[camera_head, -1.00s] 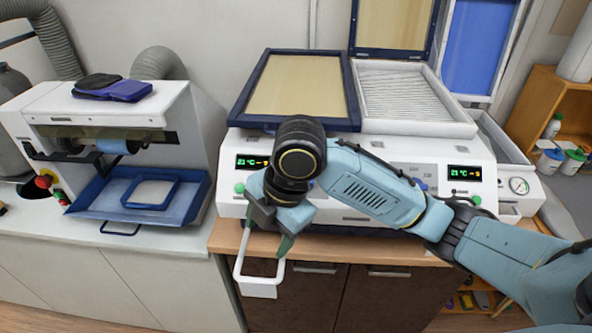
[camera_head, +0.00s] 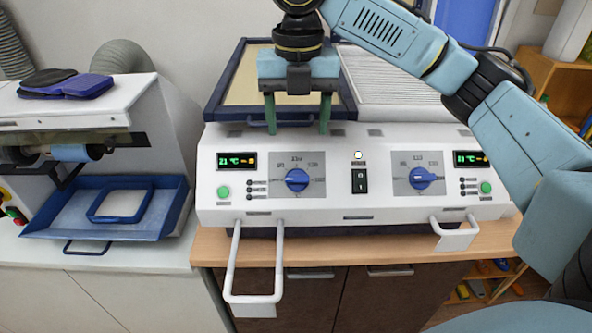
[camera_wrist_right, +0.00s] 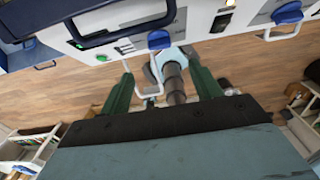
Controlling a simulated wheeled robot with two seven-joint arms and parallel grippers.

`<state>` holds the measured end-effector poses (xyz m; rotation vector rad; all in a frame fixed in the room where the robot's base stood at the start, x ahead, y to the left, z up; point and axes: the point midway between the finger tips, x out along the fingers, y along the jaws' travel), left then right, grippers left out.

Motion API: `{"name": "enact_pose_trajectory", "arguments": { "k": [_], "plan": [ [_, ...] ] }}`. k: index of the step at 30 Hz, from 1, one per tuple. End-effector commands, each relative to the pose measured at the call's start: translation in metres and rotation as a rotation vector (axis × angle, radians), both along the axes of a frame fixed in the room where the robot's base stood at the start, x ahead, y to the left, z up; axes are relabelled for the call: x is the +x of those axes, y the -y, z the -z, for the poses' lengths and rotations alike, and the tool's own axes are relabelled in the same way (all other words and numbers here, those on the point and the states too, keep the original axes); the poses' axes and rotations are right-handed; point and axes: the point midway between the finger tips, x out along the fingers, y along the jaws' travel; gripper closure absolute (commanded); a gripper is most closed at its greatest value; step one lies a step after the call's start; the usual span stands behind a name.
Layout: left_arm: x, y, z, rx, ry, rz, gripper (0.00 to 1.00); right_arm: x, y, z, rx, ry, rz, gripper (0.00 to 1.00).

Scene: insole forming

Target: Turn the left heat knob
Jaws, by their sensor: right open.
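The left heat knob (camera_head: 297,180) is a round blue knob on a grey dial plate, on the white front panel of the machine (camera_head: 330,212). It also shows in the right wrist view (camera_wrist_right: 158,40). My right gripper (camera_head: 297,130) hangs with its green fingers pointing down, above the left knob in the head view. Its fingers are spread apart and empty. In the right wrist view the open fingers (camera_wrist_right: 157,63) point toward the panel side, with the left knob between their lines. My left gripper is not in view.
A second blue knob (camera_head: 422,178) and a black switch (camera_head: 359,181) sit to the right. White handles (camera_head: 253,299) (camera_head: 456,240) jut out below the panel. A blue-rimmed frame (camera_head: 345,95) lies on top, behind the fingers. Another machine with a blue tray (camera_head: 60,222) stands left.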

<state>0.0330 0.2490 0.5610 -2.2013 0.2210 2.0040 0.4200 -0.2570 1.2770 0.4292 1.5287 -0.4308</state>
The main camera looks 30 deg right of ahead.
Motion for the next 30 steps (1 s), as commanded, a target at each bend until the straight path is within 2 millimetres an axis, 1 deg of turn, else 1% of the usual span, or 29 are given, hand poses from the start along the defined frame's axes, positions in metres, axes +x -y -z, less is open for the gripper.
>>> {"name": "enact_pose_trajectory", "arguments": {
  "k": [1,3,9,12,15,20,28,30],
  "plan": [
    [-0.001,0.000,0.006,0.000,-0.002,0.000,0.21,-0.001,0.000,0.016,0.001,-0.005,-0.002,0.36],
    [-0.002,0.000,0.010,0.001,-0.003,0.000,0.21,-0.001,0.000,0.032,0.001,-0.005,-0.001,0.36],
    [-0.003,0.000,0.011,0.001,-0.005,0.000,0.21,0.000,0.000,0.070,-0.001,-0.002,0.001,0.36],
    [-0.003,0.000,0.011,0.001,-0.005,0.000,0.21,-0.001,0.000,0.086,-0.001,-0.002,0.000,0.36],
    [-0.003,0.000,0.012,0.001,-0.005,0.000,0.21,0.000,0.000,0.096,-0.001,-0.001,0.001,0.36],
    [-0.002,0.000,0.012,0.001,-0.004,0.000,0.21,0.000,0.000,0.105,0.000,0.001,0.001,0.36],
    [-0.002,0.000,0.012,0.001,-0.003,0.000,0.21,0.000,0.000,0.106,0.000,0.002,0.001,0.36],
    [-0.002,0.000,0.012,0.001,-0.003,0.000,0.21,0.000,0.000,0.106,0.000,0.001,0.000,0.46]
  ]
}}
